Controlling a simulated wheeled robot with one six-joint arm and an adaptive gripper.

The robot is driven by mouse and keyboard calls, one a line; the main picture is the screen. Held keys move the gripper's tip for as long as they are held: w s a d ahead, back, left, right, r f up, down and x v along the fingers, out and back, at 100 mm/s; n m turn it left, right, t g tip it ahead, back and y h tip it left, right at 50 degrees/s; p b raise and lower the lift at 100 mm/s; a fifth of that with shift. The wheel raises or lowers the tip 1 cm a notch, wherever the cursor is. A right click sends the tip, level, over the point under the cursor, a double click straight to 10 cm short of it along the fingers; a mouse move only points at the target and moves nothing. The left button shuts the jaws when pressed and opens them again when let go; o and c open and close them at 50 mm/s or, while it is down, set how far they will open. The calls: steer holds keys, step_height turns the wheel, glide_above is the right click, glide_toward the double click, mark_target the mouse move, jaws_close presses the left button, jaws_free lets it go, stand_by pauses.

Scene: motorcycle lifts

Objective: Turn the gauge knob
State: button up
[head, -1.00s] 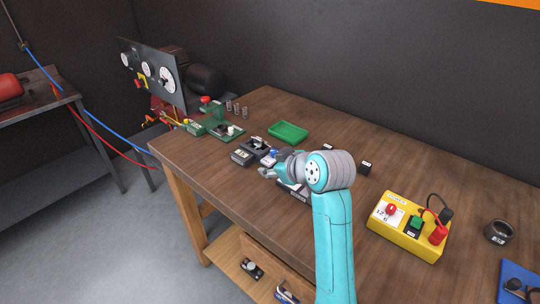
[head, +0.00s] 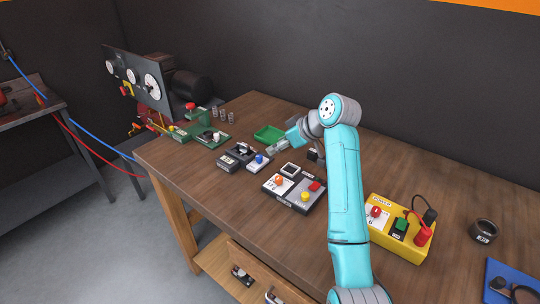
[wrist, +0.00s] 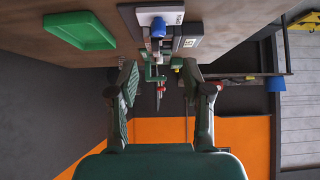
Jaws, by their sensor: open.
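A dark panel with round white gauges (head: 133,76) stands beyond the table's far left end; it carries a small red and yellow control (head: 127,89). Several knobs are on the wooden table: a blue knob (head: 259,159) on a small box, an orange knob (head: 279,181) on a grey box, and a red knob (head: 376,211) on a yellow box. I cannot tell which is the gauge knob. My gripper (head: 277,146) is above the table near the green tray. In the wrist view it (wrist: 160,95) is open and empty, with the blue knob (wrist: 157,28) beyond its fingers.
The green tray (head: 268,134) is beside my gripper. A green board (head: 199,139) and several small cylinders (head: 222,114) are farther left. A dark ring (head: 484,231) lies at right. Bare table lies along the back.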

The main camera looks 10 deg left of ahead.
mark_target(260, 156)
steer(key=x, duration=1)
steer(key=shift+w+f, duration=0.1)
steer(key=shift+f, duration=0.25)
steer(key=shift+a, duration=0.1)
jaws_close()
